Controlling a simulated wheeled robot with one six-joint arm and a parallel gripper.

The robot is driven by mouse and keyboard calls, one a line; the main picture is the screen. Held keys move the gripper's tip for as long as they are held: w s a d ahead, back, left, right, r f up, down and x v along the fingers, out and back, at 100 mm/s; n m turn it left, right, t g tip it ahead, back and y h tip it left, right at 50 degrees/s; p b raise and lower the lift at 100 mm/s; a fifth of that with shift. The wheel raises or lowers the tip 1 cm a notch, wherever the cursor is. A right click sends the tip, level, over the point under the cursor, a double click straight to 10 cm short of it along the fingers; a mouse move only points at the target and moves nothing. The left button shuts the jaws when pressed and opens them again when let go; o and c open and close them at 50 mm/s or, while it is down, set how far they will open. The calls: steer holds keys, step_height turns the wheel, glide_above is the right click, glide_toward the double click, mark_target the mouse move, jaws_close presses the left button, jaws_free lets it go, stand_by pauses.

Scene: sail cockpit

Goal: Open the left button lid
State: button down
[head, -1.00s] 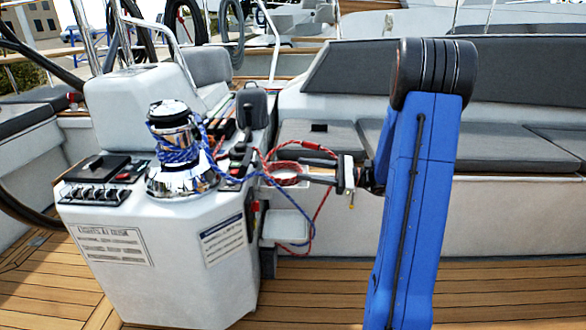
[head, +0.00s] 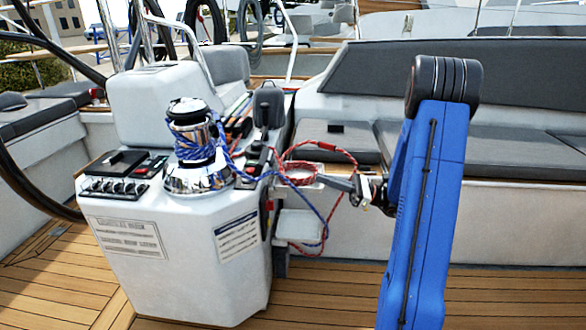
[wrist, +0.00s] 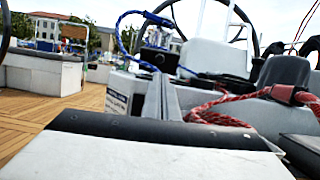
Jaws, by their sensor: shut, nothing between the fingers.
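The white console (head: 180,255) stands left of centre in the head view. On its top left are a black flat panel (head: 116,162) and small dark parts with red marks (head: 150,165), beside the chrome winch (head: 197,178). I cannot tell which of these is the left button lid, or whether it is open. My gripper (head: 328,180) is shut and empty, pointing left, to the right of the console and apart from the black panel. In the wrist view my gripper (wrist: 164,88) shows as narrow grey fingers pointing towards the winch area.
A red rope (head: 302,173) is coiled close to my fingertips in the head view; contact is unclear. A blue rope (head: 310,205) hangs from the winch. A black lever (head: 267,108) stands behind the winch. Grey cushions (head: 420,145) lie behind. The wooden deck (head: 320,305) in front is clear.

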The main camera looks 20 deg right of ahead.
steer(key=x, duration=1.4)
steer(key=shift+a, duration=0.1)
steer(key=shift+w+a+r+g+h, duration=0.1)
steer(key=shift+a+r+g+h, duration=0.15)
steer(key=shift+r+h, duration=0.25)
steer(key=shift+w+a+r+g+h, duration=0.15)
steer(key=shift+r+g+h, duration=0.25)
steer(key=shift+h, duration=0.2)
